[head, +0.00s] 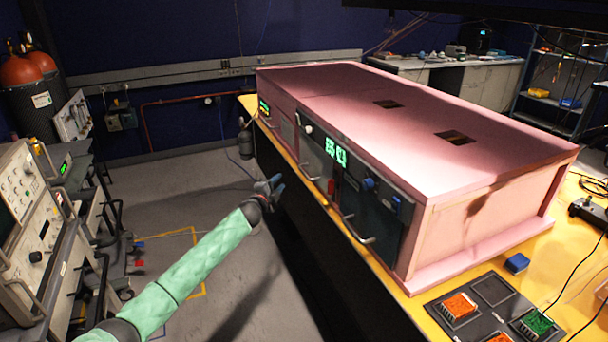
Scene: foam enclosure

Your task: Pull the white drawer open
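A long pink foam enclosure (480,222) stands on a yellow-topped table. Its front has several panels with handles. I see nothing held. My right gripper is out of view.
Dark panels with handles (357,230) fill the nearer front. Instrument racks (30,215) stand at left. Grey floor (190,185) between is mostly clear.

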